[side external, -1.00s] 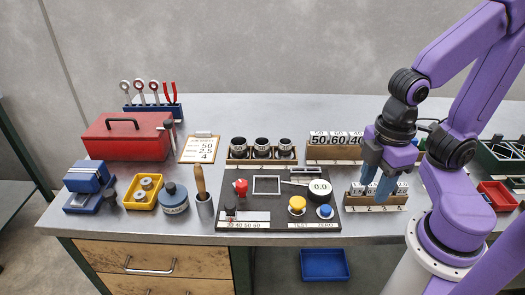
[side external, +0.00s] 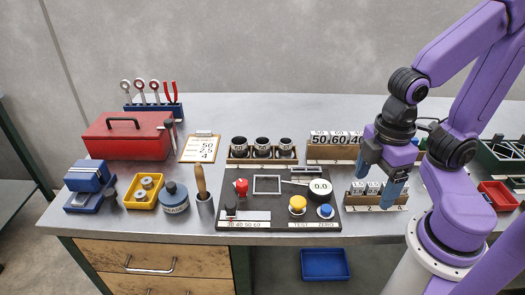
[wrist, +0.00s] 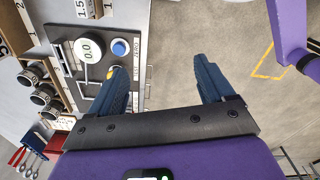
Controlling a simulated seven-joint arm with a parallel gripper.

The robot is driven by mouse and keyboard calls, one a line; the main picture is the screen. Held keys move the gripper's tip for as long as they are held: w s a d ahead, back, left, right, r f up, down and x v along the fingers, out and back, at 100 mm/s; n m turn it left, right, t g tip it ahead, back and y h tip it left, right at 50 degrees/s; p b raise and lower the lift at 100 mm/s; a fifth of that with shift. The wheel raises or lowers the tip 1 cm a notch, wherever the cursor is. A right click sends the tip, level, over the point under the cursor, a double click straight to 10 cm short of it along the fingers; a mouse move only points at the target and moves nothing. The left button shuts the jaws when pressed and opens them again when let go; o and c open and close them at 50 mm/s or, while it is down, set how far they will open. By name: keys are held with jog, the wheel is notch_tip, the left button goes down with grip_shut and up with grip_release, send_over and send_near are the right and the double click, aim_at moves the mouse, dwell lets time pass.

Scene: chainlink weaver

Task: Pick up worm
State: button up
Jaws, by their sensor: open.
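No part is plainly recognisable as a worm. A wooden rack (side external: 380,205) with small white blocks (side external: 358,188) marked with sizes stands at the front right of the bench. One block marked 1.5 also shows at the top of the wrist view (wrist: 82,8). My gripper (side external: 378,178) is open over the rack in the side view, and one finger hides part of the blocks. In the wrist view, the blue fingers (wrist: 160,78) are wide apart with nothing between them.
A black panel (side external: 270,185) with a dial (side external: 320,190), a yellow button (side external: 297,204) and a blue button (side external: 325,211) lies left of the rack. A number rack (side external: 335,152) stands behind. A clipboard (side external: 200,148) reads 50, 2.5, 4. A blue bin (side external: 325,264) sits below the bench.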

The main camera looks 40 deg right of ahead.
jog(key=w+a+r, duration=0.3)
jog(key=w+a, duration=0.1)
jog(key=w, duration=0.8)
send_over(262, 139)
jog(key=a, duration=0.2)
notch_tip(262, 139, down, 13)
jog(key=f, duration=0.1)
jog(key=s+f, duration=0.1)
jog(key=f, duration=0.2)
jog(key=shift+s+d+f, duration=0.15)
jog(key=shift+s+d, duration=0.2)
jog(key=shift+f, duration=0.5)
jog(key=shift+w, duration=0.1)
jog(key=c, duration=1.4)
jog(key=shift+r, duration=0.6)
notch_tip(262, 139, up, 3)
jog(key=shift+f, duration=0.2)
jog(key=s+r, duration=0.3)
jog(key=s, duration=0.1)
jog(key=s+r, duration=0.3)
jog(key=s, duration=0.2)
jog(key=s+r, duration=0.3)
jog(key=s, duration=0.2)
jog(key=shift+a+r, duration=0.15)
jog(key=shift+a, duration=0.2)
